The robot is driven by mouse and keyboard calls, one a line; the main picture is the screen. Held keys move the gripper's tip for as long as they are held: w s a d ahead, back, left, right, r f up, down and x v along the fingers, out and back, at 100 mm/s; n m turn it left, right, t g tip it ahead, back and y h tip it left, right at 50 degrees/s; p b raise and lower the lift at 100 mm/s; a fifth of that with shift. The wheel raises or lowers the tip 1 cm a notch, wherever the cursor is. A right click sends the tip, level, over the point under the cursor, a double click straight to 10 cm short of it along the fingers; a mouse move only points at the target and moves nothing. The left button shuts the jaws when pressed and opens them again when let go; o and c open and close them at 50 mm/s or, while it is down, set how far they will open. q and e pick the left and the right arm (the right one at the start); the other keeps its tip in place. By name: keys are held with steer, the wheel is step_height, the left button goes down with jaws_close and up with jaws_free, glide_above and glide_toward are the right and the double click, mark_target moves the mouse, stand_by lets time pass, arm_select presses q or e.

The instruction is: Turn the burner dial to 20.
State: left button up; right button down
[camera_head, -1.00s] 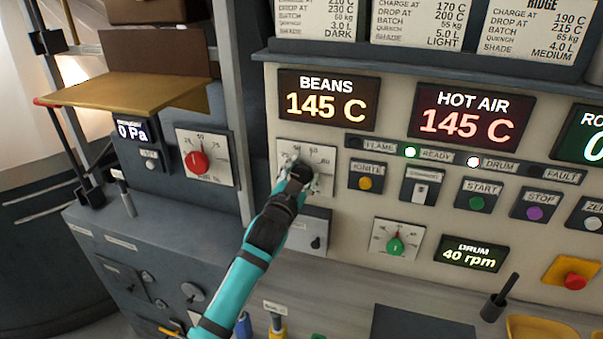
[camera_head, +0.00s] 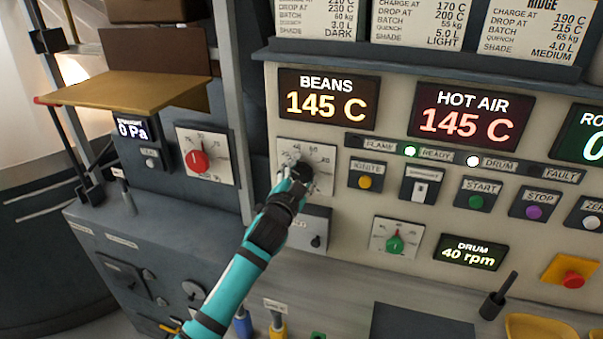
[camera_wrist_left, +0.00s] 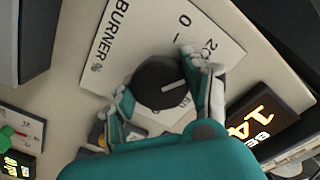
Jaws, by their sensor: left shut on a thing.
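The burner dial is a black round knob (camera_head: 304,171) on a white square scale plate (camera_head: 322,156) below the BEANS display. In the left wrist view the knob (camera_wrist_left: 160,84) carries a white pointer line. The plate there reads BURNER %, with 0 and 20 printed near the knob. The line points right, toward a finger; which mark it meets is hidden. My left gripper (camera_head: 294,180) is shut on the knob. In the left wrist view its fingers (camera_wrist_left: 160,95) stand on either side of the knob. My right gripper is not in view.
A red dial (camera_head: 197,161) sits to the left, and a green dial (camera_head: 395,243) to the lower right. A small grey box with a knob (camera_head: 315,241) lies just below the burner plate. The ignite button (camera_head: 365,182) and several other buttons are to the right.

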arm_select(q)
steer(key=o, duration=1.2)
steer(key=shift+s, duration=0.1)
steer(key=shift+s, duration=0.15)
steer(key=v, duration=1.1)
steer(key=shift+s+a, duration=0.15)
steer(key=shift+s, duration=0.1)
steer(key=shift+s+f, duration=0.1)
